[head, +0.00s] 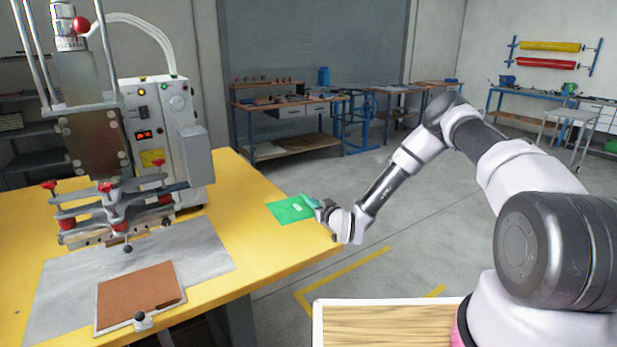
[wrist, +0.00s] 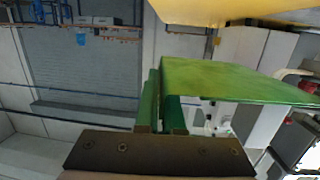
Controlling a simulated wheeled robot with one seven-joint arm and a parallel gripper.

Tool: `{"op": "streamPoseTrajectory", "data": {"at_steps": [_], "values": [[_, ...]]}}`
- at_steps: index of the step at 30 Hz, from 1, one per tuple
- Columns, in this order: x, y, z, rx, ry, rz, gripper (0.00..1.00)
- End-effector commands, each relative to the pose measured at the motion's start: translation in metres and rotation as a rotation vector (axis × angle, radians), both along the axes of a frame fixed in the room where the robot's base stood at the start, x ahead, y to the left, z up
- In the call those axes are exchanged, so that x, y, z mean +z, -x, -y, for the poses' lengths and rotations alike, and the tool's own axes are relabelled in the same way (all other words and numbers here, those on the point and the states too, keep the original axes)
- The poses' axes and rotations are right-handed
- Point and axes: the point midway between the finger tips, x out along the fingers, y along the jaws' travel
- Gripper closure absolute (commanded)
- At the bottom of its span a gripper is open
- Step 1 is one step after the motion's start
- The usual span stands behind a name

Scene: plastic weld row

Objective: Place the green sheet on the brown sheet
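The green sheet (head: 288,210) shows flat at the right edge of the yellow table in the head view. My gripper (head: 314,203) is at its right end, with green fingers close to or touching it. In the wrist view the sheet (wrist: 235,80) extends right from beside my fingers (wrist: 162,112).
The yellow table (head: 232,187) is clear between the two sheets, apart from a grey mat (head: 200,252) below the welding machine (head: 150,120). Red-knobbed clamps (head: 110,210) stand over the mat. A wood-topped board (head: 385,325) is in front of me.

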Motion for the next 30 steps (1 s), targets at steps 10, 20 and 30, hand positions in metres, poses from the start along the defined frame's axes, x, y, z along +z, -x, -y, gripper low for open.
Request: {"op": "streamPoseTrajectory", "data": {"at_steps": [10,20,30], "values": [[0.084,0.003,0.185,-0.32,-0.012,0.0,1.0],[0.126,0.038,0.281,-0.492,0.011,-0.001,1.0],[0.154,0.092,0.288,-0.504,0.017,-0.001,1.0]]}}
